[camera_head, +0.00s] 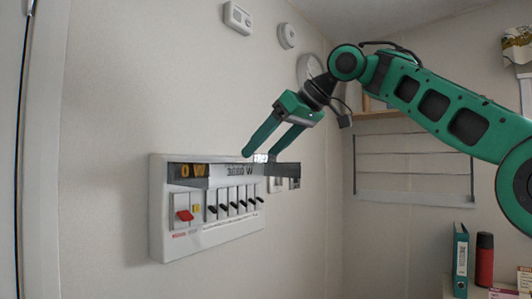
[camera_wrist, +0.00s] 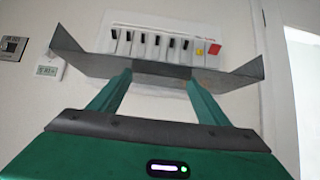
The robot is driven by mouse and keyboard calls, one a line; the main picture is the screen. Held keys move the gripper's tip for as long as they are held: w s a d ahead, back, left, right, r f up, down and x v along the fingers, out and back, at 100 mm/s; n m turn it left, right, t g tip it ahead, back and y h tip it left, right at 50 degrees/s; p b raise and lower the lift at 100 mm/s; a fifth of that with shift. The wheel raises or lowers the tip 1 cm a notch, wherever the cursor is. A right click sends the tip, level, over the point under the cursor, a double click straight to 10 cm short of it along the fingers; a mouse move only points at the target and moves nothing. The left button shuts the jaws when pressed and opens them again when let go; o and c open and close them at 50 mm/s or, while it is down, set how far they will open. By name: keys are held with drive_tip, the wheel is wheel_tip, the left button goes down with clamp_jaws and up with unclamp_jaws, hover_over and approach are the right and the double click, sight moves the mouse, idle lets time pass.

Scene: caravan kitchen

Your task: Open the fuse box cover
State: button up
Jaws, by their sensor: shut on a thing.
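The white fuse box (camera_head: 157,225) is mounted on the wall, left of centre in the head view. It has a red switch (camera_head: 184,215) and a row of several black breaker switches (camera_head: 230,208), all showing uncovered. Its grey cover (camera_head: 286,169) is swung up and sticks out from the box near its top. In the wrist view the cover (camera_wrist: 235,78) spans the picture with its side flaps, and the switches show beyond it. My gripper (camera_head: 259,157) is shut on the cover's edge; its fingers (camera_wrist: 160,78) also show in the wrist view.
A shelf (camera_head: 378,115), a binder (camera_head: 460,262) and a red bottle (camera_head: 484,260) are at right. Wall below the box is clear.

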drive_tip(key=o, duration=1.5)
drive_tip(key=shift+w+d+f, duration=0.15)
drive_tip(key=shift+w+f, duration=0.05)
drive_tip(key=shift+s+r, duration=0.1)
drive_tip(key=shift+v, duration=5.25)
